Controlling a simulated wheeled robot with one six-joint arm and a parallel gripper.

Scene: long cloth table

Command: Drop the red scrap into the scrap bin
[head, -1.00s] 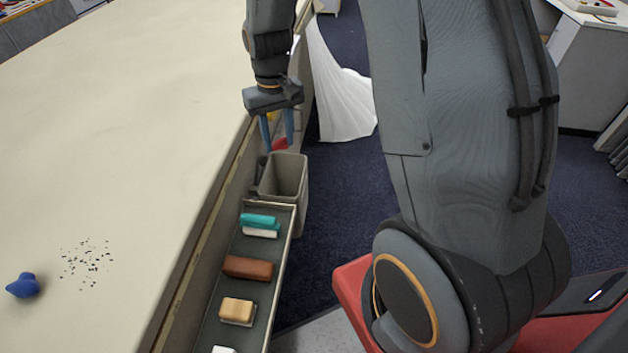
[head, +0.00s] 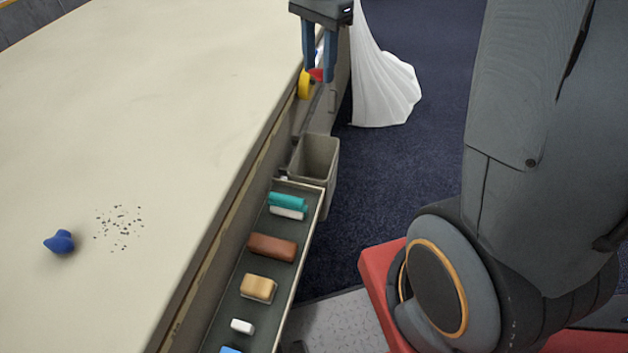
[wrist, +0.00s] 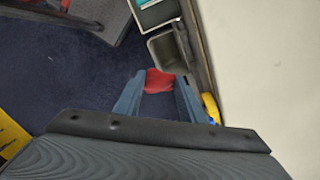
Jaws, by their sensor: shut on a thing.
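My gripper (head: 319,76) is shut on the red scrap (head: 317,75), which shows between its fingertips near the table's edge. In the wrist view the red scrap (wrist: 159,81) sits between the two blue-grey fingers of my gripper (wrist: 158,88). The grey scrap bin (head: 316,160) hangs at the side of the table, below and nearer in the head view than my gripper. In the wrist view the bin (wrist: 166,50) lies just beyond the scrap, and its opening shows partly. The scrap is beside the bin's opening in that view, not over it.
A tray (head: 313,215) along the table side holds a teal block, a brown block (head: 272,247), a tan sponge-like block (head: 258,288) and others. A yellow roll (head: 304,85) hangs by the table edge. A blue lump (head: 60,242) and dark specks lie on the table (head: 150,120). White cloth (head: 383,85) drapes behind.

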